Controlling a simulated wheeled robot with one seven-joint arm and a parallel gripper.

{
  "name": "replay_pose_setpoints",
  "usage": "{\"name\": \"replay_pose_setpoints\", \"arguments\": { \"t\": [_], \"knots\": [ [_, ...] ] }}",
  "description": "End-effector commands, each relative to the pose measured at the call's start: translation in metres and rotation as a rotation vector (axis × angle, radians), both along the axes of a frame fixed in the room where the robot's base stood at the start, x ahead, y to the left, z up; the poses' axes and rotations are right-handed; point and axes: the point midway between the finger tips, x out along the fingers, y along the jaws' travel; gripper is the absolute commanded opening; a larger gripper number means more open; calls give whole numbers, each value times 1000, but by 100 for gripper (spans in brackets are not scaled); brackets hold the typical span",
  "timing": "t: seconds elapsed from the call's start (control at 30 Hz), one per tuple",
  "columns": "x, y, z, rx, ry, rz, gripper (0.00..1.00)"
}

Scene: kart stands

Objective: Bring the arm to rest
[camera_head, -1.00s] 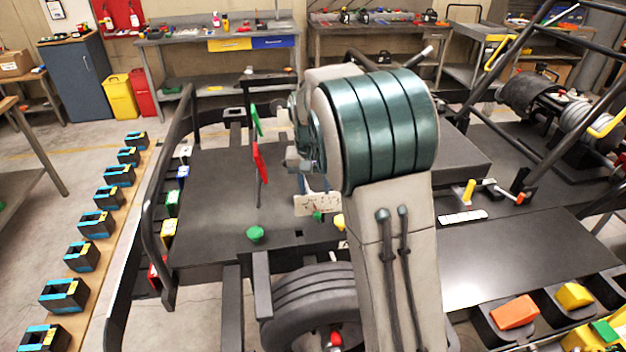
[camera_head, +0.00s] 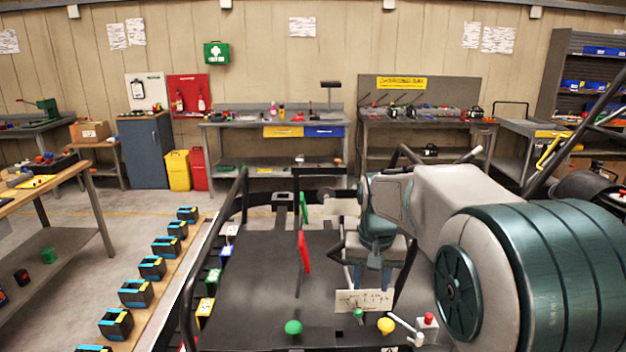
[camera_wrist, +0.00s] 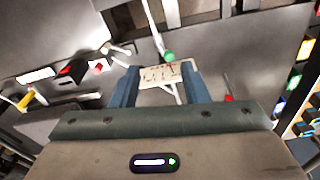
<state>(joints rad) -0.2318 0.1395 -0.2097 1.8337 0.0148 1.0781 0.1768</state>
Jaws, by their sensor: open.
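My arm is folded at the right of the head view, with the wrist hanging downward. My gripper (camera_head: 372,287) points down over the dark kart floor (camera_head: 255,290). In the wrist view my gripper (camera_wrist: 160,82) shows two blue fingers spread apart with nothing clamped between them. A pale marked card (camera_head: 362,301) lies beyond the fingertips; it also shows in the wrist view (camera_wrist: 165,74). I cannot tell how far below the fingertips it is.
Green (camera_head: 293,327) and yellow (camera_head: 386,325) knobs and a red-topped lever (camera_head: 428,321) stand near the gripper. Upright red (camera_head: 304,252) and green (camera_head: 304,207) levers are left of it. A black side tube (camera_head: 192,262) borders the kart. Black bins (camera_head: 137,293) line the left.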

Motion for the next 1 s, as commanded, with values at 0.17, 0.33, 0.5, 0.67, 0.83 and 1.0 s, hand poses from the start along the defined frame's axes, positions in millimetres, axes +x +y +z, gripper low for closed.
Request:
{"name": "replay_pose_setpoints", "arguments": {
  "t": [0.17,0.33,0.5,0.67,0.83,1.0],
  "knots": [
    [-48,-8,14,26,-49,31,41],
    [-92,-11,20,33,-96,66,41],
    [-136,-14,18,27,-142,99,41],
    [-175,-16,10,10,-185,129,41],
    [-203,-16,0,-11,-216,151,41],
    [-215,-15,-6,-23,-230,162,41]
  ]
}}
